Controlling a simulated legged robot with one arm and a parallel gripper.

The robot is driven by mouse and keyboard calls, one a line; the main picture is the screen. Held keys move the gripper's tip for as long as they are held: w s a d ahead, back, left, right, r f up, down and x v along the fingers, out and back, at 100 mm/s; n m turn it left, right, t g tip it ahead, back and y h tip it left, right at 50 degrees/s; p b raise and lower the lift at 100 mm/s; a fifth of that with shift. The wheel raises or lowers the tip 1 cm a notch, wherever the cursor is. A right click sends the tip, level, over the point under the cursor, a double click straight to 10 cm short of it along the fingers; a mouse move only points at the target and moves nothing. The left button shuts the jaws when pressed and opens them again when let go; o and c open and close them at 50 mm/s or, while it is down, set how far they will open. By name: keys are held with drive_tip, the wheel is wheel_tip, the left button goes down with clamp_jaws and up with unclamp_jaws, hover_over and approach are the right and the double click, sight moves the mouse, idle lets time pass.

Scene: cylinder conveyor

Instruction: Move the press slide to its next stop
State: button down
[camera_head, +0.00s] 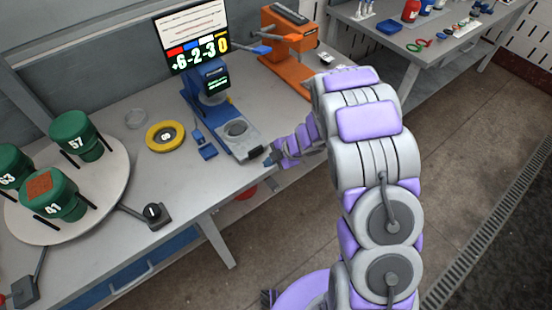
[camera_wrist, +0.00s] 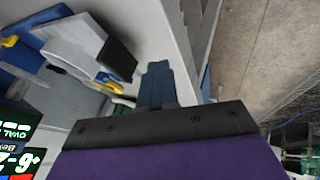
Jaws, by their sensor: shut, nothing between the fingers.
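The press (camera_head: 205,84) is blue and stands on the bench under a display. Its grey slide (camera_head: 226,147), with a round recess, sticks out of the press toward the bench's front edge and ends in a dark front block (camera_head: 252,154). My gripper (camera_head: 268,161) is beside that front end, just to its right. In the wrist view, my gripper's fingers (camera_wrist: 157,82) are together and empty. The slide's pale plate (camera_wrist: 75,42) and dark end block (camera_wrist: 117,57) lie to their left, with a small gap showing.
The display (camera_head: 192,38) reads "+6-2-3 0". A yellow ring (camera_head: 165,137) and a small blue block (camera_head: 207,151) lie left of the slide. A round turntable (camera_head: 118,180) bears green cylinders at the left. An orange machine (camera_head: 288,60) stands behind right. The bench edge runs close to my gripper.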

drive_tip(key=w+a, duration=0.2)
drive_tip(key=w, duration=0.1)
drive_tip(key=shift+a+f, duration=0.25)
drive_tip(key=shift+f, duration=0.05)
drive_tip(key=shift+w+a, duration=0.2)
drive_tip(key=shift+a, duration=0.3)
drive_tip(key=shift+d, duration=0.4)
